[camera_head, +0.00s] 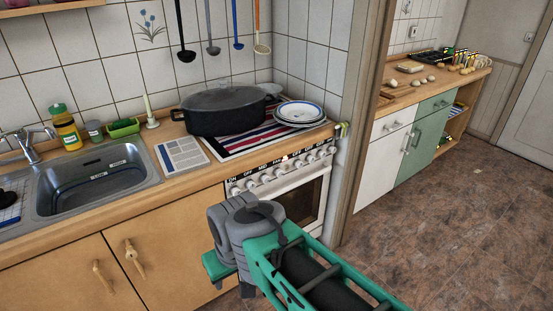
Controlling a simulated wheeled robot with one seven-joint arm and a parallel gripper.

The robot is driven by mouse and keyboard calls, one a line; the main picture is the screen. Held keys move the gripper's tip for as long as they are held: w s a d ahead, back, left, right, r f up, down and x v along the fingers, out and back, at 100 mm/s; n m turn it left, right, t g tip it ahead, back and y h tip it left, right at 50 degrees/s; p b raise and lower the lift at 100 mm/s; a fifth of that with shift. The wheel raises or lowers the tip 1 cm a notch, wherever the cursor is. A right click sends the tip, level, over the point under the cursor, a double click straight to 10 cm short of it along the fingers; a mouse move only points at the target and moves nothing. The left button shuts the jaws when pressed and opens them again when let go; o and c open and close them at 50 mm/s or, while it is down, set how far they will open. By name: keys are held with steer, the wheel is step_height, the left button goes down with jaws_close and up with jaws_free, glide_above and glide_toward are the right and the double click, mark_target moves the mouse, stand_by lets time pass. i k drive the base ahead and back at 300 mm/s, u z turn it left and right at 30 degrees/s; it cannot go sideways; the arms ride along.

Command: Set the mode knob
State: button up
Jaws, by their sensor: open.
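The stove's control panel (283,172) runs along the front edge of the counter above the oven door. It carries a row of several round white knobs. Small dark labels sit above them, and some seem to read "OFF" and "MID". I cannot tell which one is the mode knob, nor how each is turned. A small bright spot with red (285,158) shows near the middle of the row. My teal and grey arm reaches up from the bottom and covers part of the oven door (300,205). I do not make out the gripper's fingers.
A dark lidded pot (218,112) and stacked plates (299,112) stand on the stove top. A sink (100,180), bottles and a printed sheet (182,157) are to the left. A wooden door frame (365,120) stands close right of the stove. The tiled floor at right is clear.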

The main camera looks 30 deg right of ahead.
mark_target(278, 172)
steer(key=z, duration=1.75)
steer(key=k, duration=0.65)
steer(key=u, duration=0.8)
